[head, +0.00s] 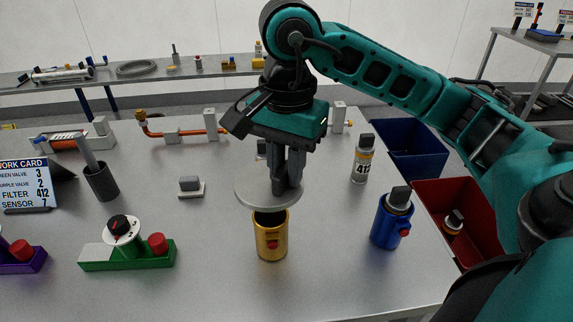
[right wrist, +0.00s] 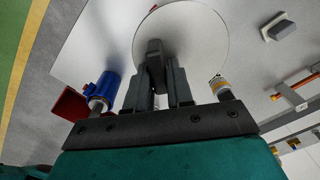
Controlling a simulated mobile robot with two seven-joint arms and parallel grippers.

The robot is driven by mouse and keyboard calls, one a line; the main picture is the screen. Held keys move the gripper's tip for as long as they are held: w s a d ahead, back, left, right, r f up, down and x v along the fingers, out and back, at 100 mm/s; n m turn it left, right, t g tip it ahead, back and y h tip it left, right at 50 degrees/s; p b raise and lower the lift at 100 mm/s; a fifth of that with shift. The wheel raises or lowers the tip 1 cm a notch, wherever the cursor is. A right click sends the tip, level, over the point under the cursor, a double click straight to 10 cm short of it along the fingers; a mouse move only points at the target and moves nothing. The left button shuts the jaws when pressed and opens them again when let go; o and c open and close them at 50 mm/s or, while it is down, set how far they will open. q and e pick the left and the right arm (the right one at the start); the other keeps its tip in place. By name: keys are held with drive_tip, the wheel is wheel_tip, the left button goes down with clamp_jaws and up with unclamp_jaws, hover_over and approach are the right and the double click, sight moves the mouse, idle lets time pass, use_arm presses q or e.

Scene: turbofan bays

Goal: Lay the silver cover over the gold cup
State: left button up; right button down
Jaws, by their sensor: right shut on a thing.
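The silver cover (head: 247,196) is a round flat disc with a dark grip on top. My right gripper (head: 284,188) is shut on that grip and holds the cover roughly level. The cover also shows in the right wrist view (right wrist: 206,34), with the gripper (right wrist: 156,72) closed on its grip. The gold cup (head: 271,241) stands upright on the table just below the cover, with a small red part on its front. A dark gap at the cup's top shows under the cover, so the cover appears apart from it. My left gripper is not in view.
A blue canister (head: 389,226) stands right of the cup, near a red bin (head: 425,200) and a blue bin (head: 410,135). A white bottle (head: 362,166) stands behind. A green valve base (head: 128,256) is at left. The table front is clear.

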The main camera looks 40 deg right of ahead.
sight(286, 187)
wheel_tip(286, 187, down, 2)
drive_tip(key=shift+f+b, duration=0.1)
drive_tip(key=shift+b, duration=0.75)
wheel_tip(286, 187, down, 2)
drive_tip(key=shift+f+b, duration=0.1)
drive_tip(key=shift+b, duration=1.15)
drive_tip(key=shift+f+b, duration=0.55)
drive_tip(key=shift+b, duration=0.05)
drive_tip(key=shift+f, duration=0.2)
drive_tip(key=shift+b, duration=0.45)
drive_tip(key=shift+f+b, duration=0.4)
drive_tip(key=shift+b, duration=0.05)
drive_tip(key=c, duration=0.9)
unclamp_jaws()
